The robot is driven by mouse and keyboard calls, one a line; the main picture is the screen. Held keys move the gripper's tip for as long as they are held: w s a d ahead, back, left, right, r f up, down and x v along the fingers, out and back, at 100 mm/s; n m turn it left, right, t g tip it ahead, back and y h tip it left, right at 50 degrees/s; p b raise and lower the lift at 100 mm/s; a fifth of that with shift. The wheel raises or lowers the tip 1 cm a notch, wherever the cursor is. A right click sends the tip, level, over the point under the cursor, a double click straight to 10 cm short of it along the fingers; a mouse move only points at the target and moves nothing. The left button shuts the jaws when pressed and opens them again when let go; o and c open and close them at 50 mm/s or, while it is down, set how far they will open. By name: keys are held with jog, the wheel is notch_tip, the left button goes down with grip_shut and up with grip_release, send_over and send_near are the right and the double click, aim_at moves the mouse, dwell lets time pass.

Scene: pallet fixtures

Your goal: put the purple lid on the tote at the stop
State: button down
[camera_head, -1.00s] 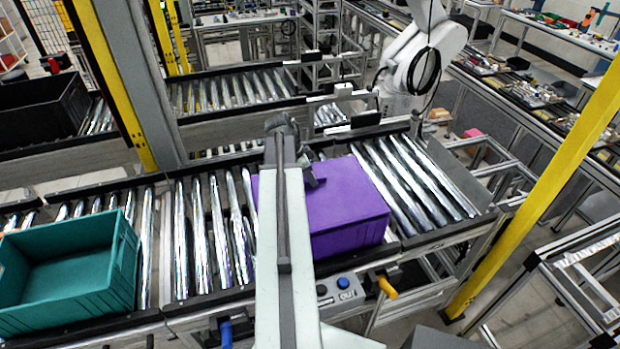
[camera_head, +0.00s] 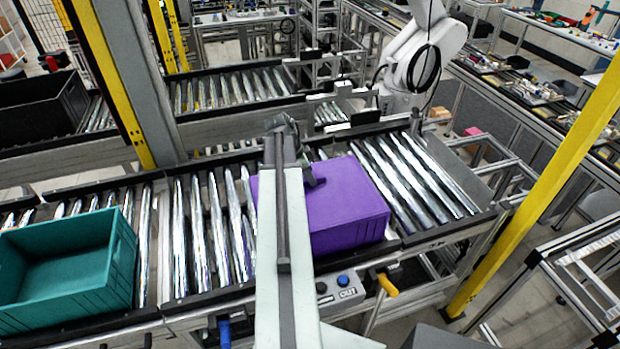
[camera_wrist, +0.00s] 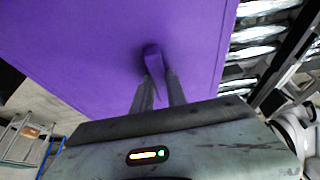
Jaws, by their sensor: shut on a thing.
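The purple lid (camera_head: 345,188) is a flat, broad panel on top of a purple box-shaped body (camera_head: 350,238), which looks like a tote of the same colour on the rollers. I cannot make out a gap between them. In the wrist view, the lid (camera_wrist: 95,50) fills most of the picture, and its small upright purple handle (camera_wrist: 152,58) stands between my fingertips. My gripper (camera_wrist: 160,80) is shut on that handle.
An open, empty teal tote (camera_head: 70,265) stands on the rollers at the left. Bare rollers (camera_head: 212,235) lie between it and the purple body, and more (camera_head: 415,185) lie to its right, up to a grey end plate (camera_head: 455,175). A black tote (camera_head: 40,108) stands behind.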

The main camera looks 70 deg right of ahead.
jog(key=c, duration=1.3)
grip_release()
jog(key=shift+o, duration=0.2)
jog(key=p+v, duration=0.7)
jog(key=v, duration=0.1)
jog(key=shift+f, duration=0.1)
